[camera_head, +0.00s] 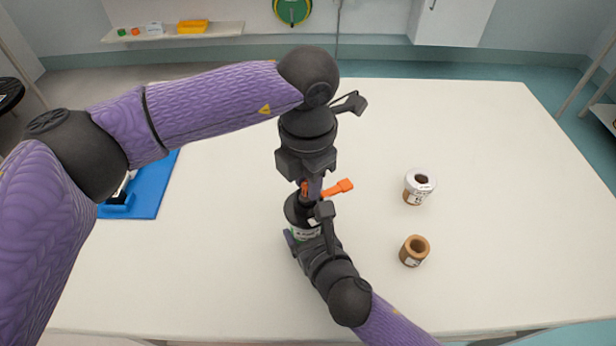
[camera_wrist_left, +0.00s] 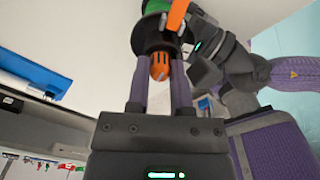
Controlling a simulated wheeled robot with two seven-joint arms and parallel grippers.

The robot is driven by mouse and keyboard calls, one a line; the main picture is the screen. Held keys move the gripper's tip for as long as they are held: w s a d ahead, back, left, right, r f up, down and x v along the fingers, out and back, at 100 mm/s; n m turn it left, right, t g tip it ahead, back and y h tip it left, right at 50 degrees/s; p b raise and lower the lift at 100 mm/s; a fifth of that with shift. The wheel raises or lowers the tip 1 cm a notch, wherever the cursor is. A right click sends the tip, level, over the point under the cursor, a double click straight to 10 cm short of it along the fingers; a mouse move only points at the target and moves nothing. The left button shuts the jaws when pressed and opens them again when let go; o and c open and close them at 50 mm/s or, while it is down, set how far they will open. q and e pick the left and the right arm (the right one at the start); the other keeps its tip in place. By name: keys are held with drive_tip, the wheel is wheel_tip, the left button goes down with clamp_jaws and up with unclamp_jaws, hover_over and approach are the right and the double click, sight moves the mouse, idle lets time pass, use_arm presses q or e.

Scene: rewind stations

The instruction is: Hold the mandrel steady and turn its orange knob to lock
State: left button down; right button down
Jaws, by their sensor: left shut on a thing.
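The mandrel (camera_head: 302,208) stands on the white table, with a black flange and a pale label low on its side. Its ridged orange knob (camera_wrist_left: 160,66) sits between the two purple fingers of my left gripper (camera_wrist_left: 160,75), which is shut on it from above. An orange lever (camera_head: 338,188) sticks out to the right of the mandrel's top. My right gripper (camera_head: 296,240) is low beside the mandrel, coming from the front right. A purple finger lies against or near the mandrel's lower side. The other finger is hidden, so its grip cannot be told.
A white roll (camera_head: 419,188) and a brown cardboard core (camera_head: 413,251) stand on the table (camera_head: 470,140) to the right.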

use_arm(q)
drive_tip(key=shift+w+n, duration=0.1)
drive_tip(key=shift+n, duration=0.5)
drive_tip(key=shift+c, duration=2.4)
unclamp_jaws()
wheel_tip(320, 180, up, 8)
drive_tip(key=shift+r, duration=0.1)
use_arm(e)
unclamp_jaws()
